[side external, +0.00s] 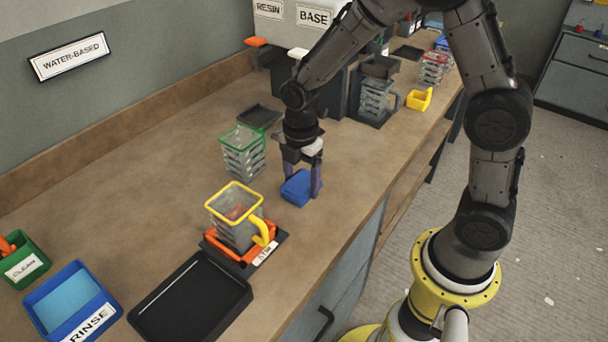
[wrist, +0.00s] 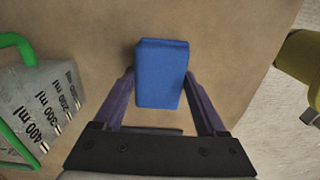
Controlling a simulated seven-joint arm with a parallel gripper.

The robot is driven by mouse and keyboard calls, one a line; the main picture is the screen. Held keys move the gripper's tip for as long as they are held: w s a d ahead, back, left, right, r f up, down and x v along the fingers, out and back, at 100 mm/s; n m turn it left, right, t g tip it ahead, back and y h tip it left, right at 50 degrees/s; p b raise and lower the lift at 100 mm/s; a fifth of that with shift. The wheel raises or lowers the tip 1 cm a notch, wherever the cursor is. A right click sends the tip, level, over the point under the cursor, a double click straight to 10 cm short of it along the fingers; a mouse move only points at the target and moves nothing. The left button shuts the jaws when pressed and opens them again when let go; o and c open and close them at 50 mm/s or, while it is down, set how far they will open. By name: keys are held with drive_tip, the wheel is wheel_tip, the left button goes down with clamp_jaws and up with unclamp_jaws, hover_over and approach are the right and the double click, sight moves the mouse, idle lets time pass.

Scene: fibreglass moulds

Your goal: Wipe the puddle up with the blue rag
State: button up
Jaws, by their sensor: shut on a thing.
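The blue rag (side external: 297,190) is a small, thick blue block of cloth at the middle of the brown counter, near its front edge. My gripper (side external: 303,181) points down with one finger on each side of the rag and is shut on it. In the wrist view the rag (wrist: 160,72) fills the gap between the fingertips of my gripper (wrist: 160,88). The rag is at or very close to the counter top; I cannot tell whether it touches. I cannot make out a puddle in either view; the rag or gripper may hide it.
A green-rimmed measuring jug (side external: 243,153) stands left of my gripper and shows in the wrist view (wrist: 42,100). A yellow-rimmed jug (side external: 236,217) stands nearer, on an orange scale. A black tray (side external: 190,298), blue RINSE tub (side external: 72,302) and green CLEAN bin (side external: 22,262) are front left.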

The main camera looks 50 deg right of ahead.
sight(290, 211)
drive_tip(key=shift+s+a, duration=0.25)
drive_tip(key=shift+a, duration=0.75)
drive_tip(key=shift+s+a, duration=0.2)
drive_tip(key=shift+a, duration=0.85)
drive_tip(key=shift+s+a, duration=0.25)
drive_tip(key=shift+a, duration=0.75)
drive_tip(key=shift+d, duration=4.6)
drive_tip(key=shift+r, duration=4.05)
